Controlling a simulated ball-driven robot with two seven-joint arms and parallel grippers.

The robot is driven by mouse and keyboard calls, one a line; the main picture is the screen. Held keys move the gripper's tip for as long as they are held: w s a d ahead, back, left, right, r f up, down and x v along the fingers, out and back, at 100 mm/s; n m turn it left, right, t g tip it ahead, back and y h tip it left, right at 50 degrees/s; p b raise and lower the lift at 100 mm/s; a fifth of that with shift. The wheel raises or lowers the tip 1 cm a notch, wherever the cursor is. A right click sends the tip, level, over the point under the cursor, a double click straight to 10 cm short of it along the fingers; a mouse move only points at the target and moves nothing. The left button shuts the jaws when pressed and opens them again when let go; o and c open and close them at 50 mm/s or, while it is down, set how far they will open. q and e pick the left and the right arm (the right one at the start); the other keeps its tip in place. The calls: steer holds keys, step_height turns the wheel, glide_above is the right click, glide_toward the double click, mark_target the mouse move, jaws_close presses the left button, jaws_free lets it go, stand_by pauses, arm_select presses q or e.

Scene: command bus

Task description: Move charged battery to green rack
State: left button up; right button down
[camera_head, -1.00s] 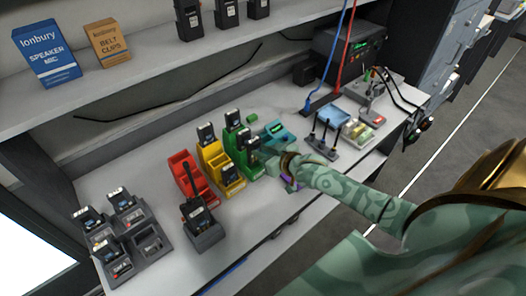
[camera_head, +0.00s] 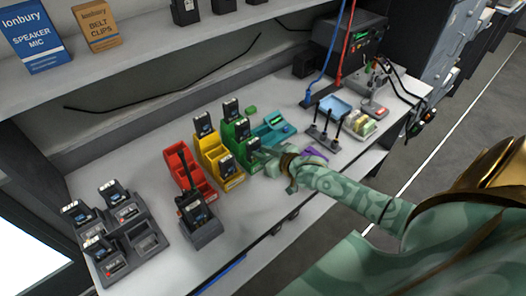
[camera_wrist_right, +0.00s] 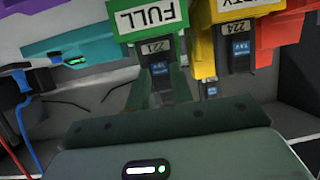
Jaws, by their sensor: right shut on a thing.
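The green rack (camera_head: 231,139) stands on the bench to the right of the yellow rack. In the right wrist view its "FULL" label (camera_wrist_right: 148,14) shows upside down. My right gripper (camera_head: 263,156) is at the rack's front end. It is shut on a dark battery (camera_head: 254,145), marked 221 in the wrist view (camera_wrist_right: 158,68), at the front slot; I cannot tell whether it is fully seated. My left gripper is not in view.
The yellow rack (camera_head: 212,150) holds batteries, and the red rack (camera_head: 184,168) is beside it. A radio in a charger (camera_head: 196,215) stands in front. A multi-slot charger (camera_head: 146,243) is at left. A teal device (camera_head: 275,128) sits close right of the green rack.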

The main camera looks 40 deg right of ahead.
steer(key=shift+f, duration=0.25)
stand_by(0.5)
steer(key=c, duration=1.1)
jaws_free()
steer(key=shift+c, duration=0.2)
steer(key=p+v, duration=0.4)
steer(key=v, duration=1.2)
steer(key=shift+s, duration=0.15)
